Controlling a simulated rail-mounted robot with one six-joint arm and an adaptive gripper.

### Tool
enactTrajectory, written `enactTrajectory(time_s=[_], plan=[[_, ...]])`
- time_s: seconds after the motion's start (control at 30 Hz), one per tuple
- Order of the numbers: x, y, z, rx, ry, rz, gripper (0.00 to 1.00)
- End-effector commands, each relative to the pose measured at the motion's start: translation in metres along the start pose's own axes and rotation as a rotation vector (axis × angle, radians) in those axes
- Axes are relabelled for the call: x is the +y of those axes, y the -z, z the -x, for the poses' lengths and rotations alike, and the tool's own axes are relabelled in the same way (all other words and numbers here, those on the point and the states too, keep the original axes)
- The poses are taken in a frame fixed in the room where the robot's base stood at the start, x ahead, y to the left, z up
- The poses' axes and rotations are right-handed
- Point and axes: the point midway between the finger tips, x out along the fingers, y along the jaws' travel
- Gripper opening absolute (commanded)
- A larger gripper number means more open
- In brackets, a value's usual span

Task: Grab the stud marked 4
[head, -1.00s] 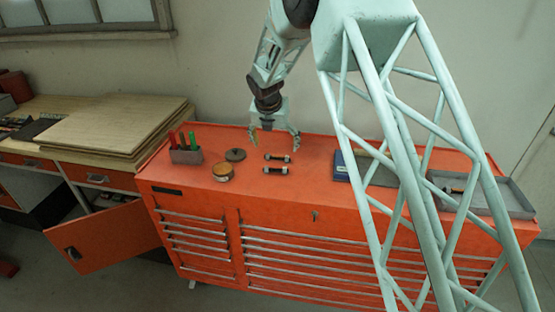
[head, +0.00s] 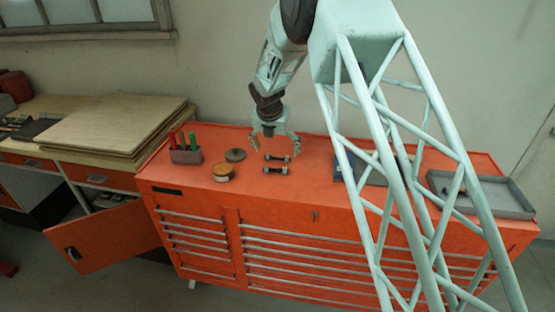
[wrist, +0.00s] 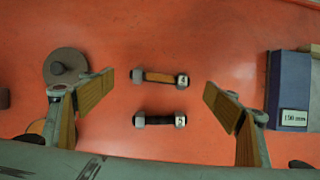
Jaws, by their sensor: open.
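Two short studs lie side by side on the red cabinet top. The far stud (head: 277,157) has an orange-brown middle, and its right end cap seems to read 4 in the wrist view (wrist: 160,77). The near stud (head: 276,170) has a dark middle; its cap looks like a 2 or 5 in the wrist view (wrist: 160,120). My gripper (head: 275,149) is open and empty, above the far stud. In the wrist view its fingertips (wrist: 159,87) stand wide apart, left and right of the far stud.
A grey knobbed disc (wrist: 66,68) and a brass-coloured round tin (head: 222,172) lie left of the studs. A blue box (wrist: 288,88) is to the right. A pen holder (head: 186,155) stands far left, a grey tray (head: 515,205) far right.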

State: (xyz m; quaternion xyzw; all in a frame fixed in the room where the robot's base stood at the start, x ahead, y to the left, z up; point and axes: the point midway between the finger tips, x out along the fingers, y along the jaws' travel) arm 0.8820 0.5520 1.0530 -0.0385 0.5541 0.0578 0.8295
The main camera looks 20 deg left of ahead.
Motion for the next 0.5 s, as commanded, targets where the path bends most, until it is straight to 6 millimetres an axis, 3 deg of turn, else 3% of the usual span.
enactTrajectory(time_s=[0.3,0.5], plan=[[-0.001,0.002,-0.030,0.002,0.000,0.000,0.81],[-0.001,0.001,-0.038,0.000,0.000,0.000,0.81]])
